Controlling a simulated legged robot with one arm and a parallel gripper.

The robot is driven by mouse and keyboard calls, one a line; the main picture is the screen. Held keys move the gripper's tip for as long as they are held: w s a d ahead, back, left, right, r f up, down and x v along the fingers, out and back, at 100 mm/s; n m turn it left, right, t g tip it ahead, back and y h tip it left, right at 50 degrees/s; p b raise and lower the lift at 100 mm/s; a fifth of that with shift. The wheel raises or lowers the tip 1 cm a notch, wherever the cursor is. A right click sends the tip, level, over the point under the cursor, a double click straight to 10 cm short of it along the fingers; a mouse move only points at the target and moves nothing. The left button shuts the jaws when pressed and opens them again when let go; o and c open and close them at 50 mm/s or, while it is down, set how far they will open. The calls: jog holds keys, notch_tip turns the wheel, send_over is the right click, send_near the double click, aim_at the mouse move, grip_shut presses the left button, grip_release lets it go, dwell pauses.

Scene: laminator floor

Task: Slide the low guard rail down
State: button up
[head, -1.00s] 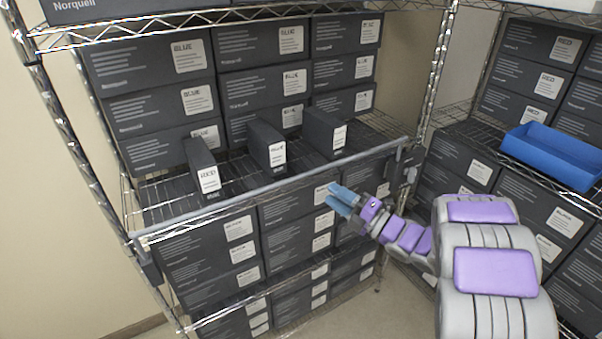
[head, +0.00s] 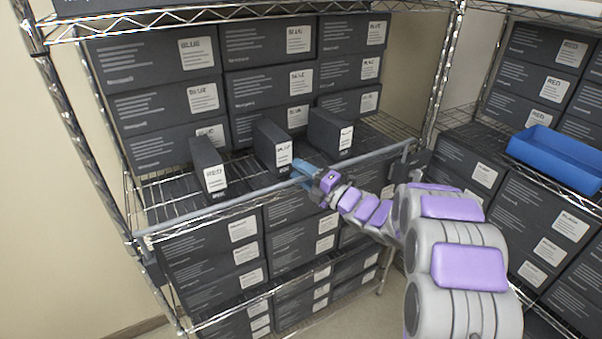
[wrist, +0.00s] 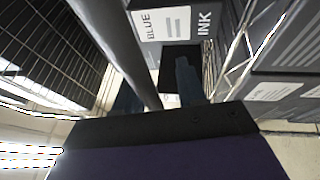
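The low guard rail (head: 225,205) is a grey bar across the front of the middle shelf, at the foot of the standing boxes. My gripper (head: 303,170) is at the rail, right of its middle. In the wrist view the rail (wrist: 122,40) runs down from the top left to between the two blue fingers of my gripper (wrist: 157,88). The fingers are apart, with a gap to the right finger. I cannot tell whether either finger touches the rail.
Behind the rail stand a RED box (head: 207,165) and two boxes labelled BLUE, one of them (head: 272,146) close to my gripper. Stacked dark boxes fill the shelves. A blue tray (head: 555,158) sits on the right rack. A wire-shelf post (head: 440,85) stands between the racks.

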jog(key=shift+d+r, duration=0.1)
jog(key=shift+d, duration=0.85)
jog(key=shift+c, duration=1.9)
jog(key=shift+a, duration=0.35)
grip_shut()
